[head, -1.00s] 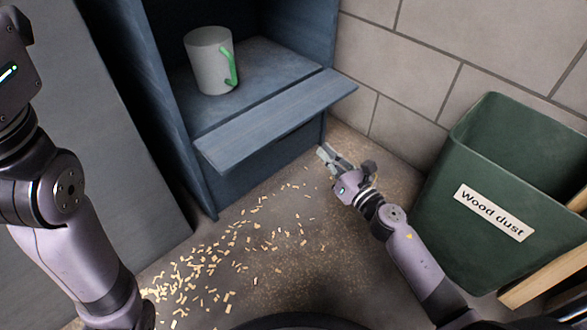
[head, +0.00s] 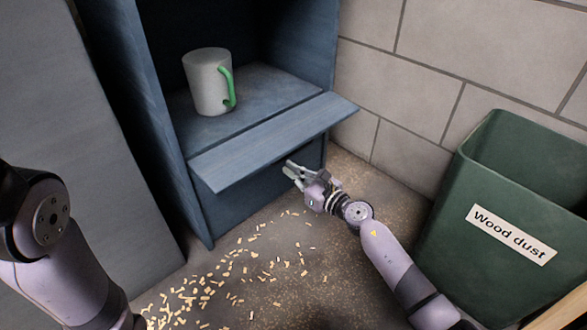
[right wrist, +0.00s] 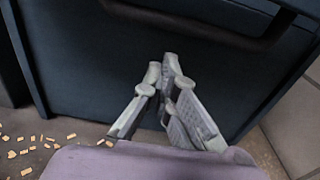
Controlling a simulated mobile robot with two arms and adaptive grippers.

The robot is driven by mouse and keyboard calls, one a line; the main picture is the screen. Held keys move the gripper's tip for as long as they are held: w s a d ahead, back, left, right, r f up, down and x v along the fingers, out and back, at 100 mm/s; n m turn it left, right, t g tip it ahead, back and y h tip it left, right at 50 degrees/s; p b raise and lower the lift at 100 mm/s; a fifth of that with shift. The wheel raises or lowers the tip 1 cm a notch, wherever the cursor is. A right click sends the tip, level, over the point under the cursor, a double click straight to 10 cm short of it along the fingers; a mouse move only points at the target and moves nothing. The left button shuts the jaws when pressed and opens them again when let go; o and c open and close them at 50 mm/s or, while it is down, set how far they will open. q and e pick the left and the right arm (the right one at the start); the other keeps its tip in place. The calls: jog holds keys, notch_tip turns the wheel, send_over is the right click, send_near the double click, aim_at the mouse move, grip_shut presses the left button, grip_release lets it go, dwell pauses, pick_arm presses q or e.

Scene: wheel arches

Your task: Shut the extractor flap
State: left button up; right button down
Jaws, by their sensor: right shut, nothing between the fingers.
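The extractor flap (head: 275,140) is a blue board that sticks out from the front of the blue cabinet, lowered open and tilted in the picture. My right gripper (head: 288,171) is shut and empty, just below the flap's front edge and in front of the cabinet's lower panel. In the right wrist view its fingertips (right wrist: 168,62) meet before a dark blue panel, with a dark bar (right wrist: 200,28) above them. I cannot tell whether the fingers touch anything. My left arm shows at the left, but its gripper is out of view.
A white mug (head: 207,82) with a green handle stands on the cabinet shelf (head: 262,92) behind the flap. A green "Wood dust" bin (head: 515,205) stands at the right. Wood chips (head: 205,290) litter the floor. A block wall (head: 420,70) is behind.

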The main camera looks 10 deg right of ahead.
jog(key=shift+s+d+r, duration=0.1)
jog(key=shift+s+r, duration=0.15)
jog(key=shift+r, duration=0.65)
jog(key=shift+p, duration=0.3)
